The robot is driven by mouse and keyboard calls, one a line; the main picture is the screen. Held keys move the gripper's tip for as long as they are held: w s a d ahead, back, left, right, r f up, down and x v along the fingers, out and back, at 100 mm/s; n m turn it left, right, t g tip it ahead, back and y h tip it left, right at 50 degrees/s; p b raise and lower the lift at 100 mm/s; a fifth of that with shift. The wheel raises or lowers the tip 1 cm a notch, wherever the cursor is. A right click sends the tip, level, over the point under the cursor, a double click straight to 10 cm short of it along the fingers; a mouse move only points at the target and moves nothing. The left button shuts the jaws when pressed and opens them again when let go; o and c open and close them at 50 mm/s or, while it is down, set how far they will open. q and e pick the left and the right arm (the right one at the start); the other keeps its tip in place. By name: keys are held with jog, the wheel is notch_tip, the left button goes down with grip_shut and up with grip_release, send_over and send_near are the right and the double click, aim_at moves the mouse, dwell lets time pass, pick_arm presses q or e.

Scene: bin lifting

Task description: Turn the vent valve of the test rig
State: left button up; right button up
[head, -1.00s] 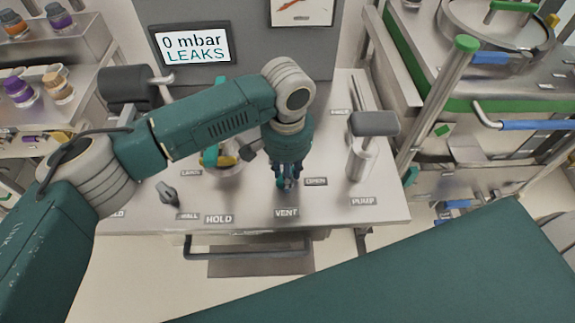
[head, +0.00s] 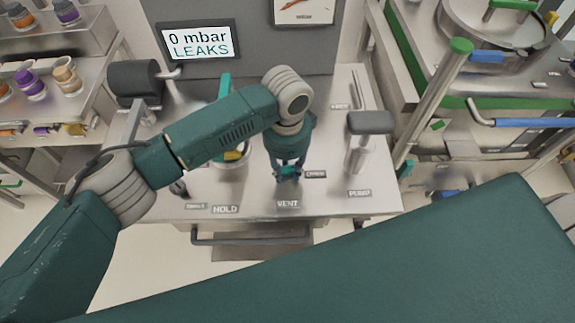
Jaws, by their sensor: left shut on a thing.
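The test rig (head: 340,196) is a steel bench with a grey back panel. My left gripper (head: 288,172) points down at the rig's front, just behind the VENT label (head: 288,204). It is shut on the vent valve, whose small teal handle (head: 289,171) shows between the fingertips. The fingers and wrist hide most of the valve, so its exact angle is hard to tell. The screen (head: 200,42) on the back panel reads "0 mbar LEAKS". My right gripper is not in view.
A grey-topped pump lever (head: 370,123) stands to the right of my left gripper. A black roller-like part (head: 134,83) is at the rig's back left. Shelves with jars (head: 66,76) stand at the left. A steel cart with blue and green handles (head: 525,123) is at the right.

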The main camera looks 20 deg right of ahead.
aim_at(287, 171)
pick_arm(q)
jog(key=shift+m, duration=0.6)
jog(key=o, duration=1.2)
jog(key=shift+c, duration=0.2)
notch_tip(287, 171, up, 12)
